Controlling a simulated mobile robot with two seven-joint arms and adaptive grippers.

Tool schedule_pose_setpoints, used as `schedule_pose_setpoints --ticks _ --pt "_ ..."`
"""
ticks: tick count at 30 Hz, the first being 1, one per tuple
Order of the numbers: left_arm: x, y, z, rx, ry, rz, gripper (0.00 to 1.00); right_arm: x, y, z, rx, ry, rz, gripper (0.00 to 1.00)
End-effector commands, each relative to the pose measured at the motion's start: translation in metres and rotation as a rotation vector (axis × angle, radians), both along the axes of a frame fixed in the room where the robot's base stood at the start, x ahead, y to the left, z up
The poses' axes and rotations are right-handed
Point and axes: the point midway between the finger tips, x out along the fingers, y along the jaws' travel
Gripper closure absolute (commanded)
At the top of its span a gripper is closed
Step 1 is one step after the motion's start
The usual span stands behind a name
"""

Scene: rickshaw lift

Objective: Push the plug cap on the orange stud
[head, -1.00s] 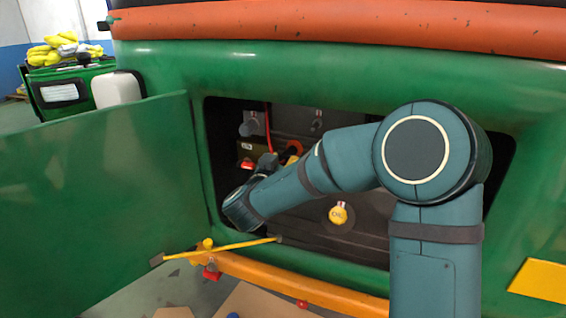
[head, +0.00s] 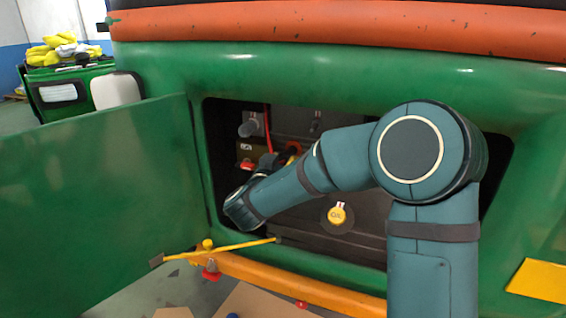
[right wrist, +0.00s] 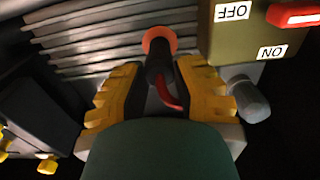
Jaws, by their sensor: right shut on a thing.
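The orange stud (right wrist: 159,40) shows as an orange ring on the ribbed grey block in the right wrist view. The black plug cap (right wrist: 157,68), with a red cable by it, lies in line with the ring and covers its middle. I cannot tell whether it touches the stud or how deep it sits. My right gripper (right wrist: 159,80) is shut on the cap, with a yellow-and-black finger on each side. In the head view the right gripper (head: 268,163) is inside the bay, small and partly hidden by my wrist. My left gripper is not in view.
An olive switch box (right wrist: 235,35) with ON and OFF labels and a red lever (right wrist: 294,15) stands close by. A grey knob (right wrist: 247,100) sits beside the right finger. The green bay frame (head: 330,88) surrounds my arm. A yellow oil cap (head: 337,215) is below it.

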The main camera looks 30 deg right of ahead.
Motion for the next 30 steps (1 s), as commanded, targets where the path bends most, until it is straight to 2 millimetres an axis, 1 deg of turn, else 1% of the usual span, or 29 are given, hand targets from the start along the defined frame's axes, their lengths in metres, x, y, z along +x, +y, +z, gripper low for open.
schedule_pose_setpoints --ticks 21,22,23,24,30 --pt "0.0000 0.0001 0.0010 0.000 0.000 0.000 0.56 0.0025 -0.0029 0.0000 0.000 0.000 0.000 1.00" --pt "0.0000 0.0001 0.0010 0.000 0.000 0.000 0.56 0.0025 -0.0029 0.0000 0.000 0.000 0.000 0.60" --pt "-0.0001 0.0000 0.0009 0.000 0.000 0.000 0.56 0.0025 -0.0029 0.0000 0.000 0.000 0.000 0.49" --pt "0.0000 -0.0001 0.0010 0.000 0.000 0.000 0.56 0.0025 -0.0029 0.0001 0.000 0.000 0.000 0.44" --pt "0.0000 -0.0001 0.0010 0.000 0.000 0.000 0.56 0.0024 -0.0028 0.0000 0.000 0.000 0.000 0.44"
